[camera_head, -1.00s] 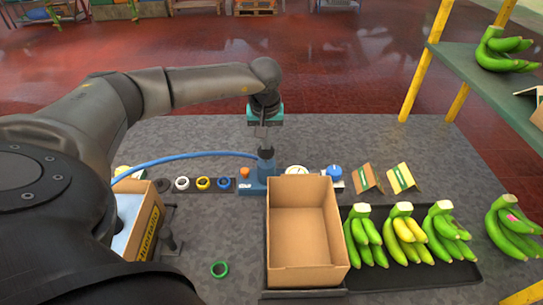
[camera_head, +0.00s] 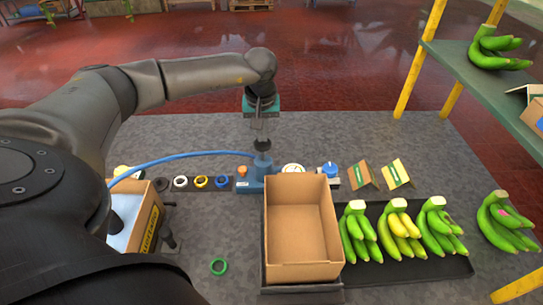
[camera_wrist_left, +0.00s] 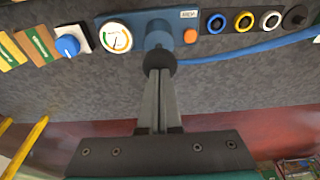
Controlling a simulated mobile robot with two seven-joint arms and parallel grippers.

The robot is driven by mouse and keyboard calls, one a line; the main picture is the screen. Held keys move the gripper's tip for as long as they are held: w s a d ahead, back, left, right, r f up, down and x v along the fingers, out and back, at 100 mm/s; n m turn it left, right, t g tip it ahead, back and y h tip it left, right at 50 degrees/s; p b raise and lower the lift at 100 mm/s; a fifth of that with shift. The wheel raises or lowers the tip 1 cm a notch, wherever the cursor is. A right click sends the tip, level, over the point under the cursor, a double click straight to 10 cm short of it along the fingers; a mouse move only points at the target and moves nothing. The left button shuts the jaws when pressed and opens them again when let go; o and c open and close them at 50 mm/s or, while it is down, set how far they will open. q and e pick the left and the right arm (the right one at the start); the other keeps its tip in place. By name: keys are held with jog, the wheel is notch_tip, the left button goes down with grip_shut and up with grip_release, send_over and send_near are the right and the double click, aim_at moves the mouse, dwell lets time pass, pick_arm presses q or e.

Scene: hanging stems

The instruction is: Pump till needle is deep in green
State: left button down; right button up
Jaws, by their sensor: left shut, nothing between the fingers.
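The blue pump (camera_head: 250,184) stands on the grey table, with a round black knob (camera_head: 262,145) on top. Its knob also shows in the left wrist view (camera_wrist_left: 160,60). The white-faced gauge (camera_head: 293,168) sits to the right of the pump. In the left wrist view the gauge (camera_wrist_left: 115,38) shows a coloured arc and a thin needle; which colour the needle is on is too small to tell. My left gripper (camera_head: 261,134) points down with its fingers shut, tips at the black knob. They hold nothing. My right gripper is out of view.
A blue hose (camera_head: 185,156) runs left from the pump. An open cardboard box (camera_head: 300,240) stands close in front. Coloured rings (camera_head: 201,182) lie left, a blue dial (camera_head: 330,169) and folded cards (camera_head: 397,173) right.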

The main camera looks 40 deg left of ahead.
pick_arm(q)
jog(key=shift+s+d+b+x, duration=0.1)
jog(key=shift+b+x, duration=0.4)
jog(key=shift+x, duration=0.25)
jog(key=shift+s+d+b+x, duration=0.15)
jog(key=shift+b+x, duration=0.3)
jog(key=shift+x, duration=0.25)
jog(key=shift+w+a+p+v, duration=0.1)
jog(key=shift+w+p+v, duration=0.05)
jog(key=shift+p+v, duration=0.65)
jog(key=shift+w+a+p+v, duration=0.15)
jog(key=shift+p+v, duration=0.4)
jog(key=shift+v, duration=0.35)
jog(key=shift+f, duration=0.1)
jog(key=shift+s+d+b+x, duration=0.1)
jog(key=shift+b+x, duration=0.55)
jog(key=shift+x, duration=0.1)
jog(key=shift+s+d+b+x, duration=0.1)
jog(key=shift+s+b+x, duration=0.05)
jog(key=shift+b+x, duration=0.55)
jog(key=shift+r+p, duration=0.2)
jog(key=shift+p, duration=0.15)
jog(key=p+v, duration=0.2)
jog(key=shift+w+a+r, duration=0.15)
jog(key=shift+r, duration=0.25)
jog(key=shift+f, duration=0.1)
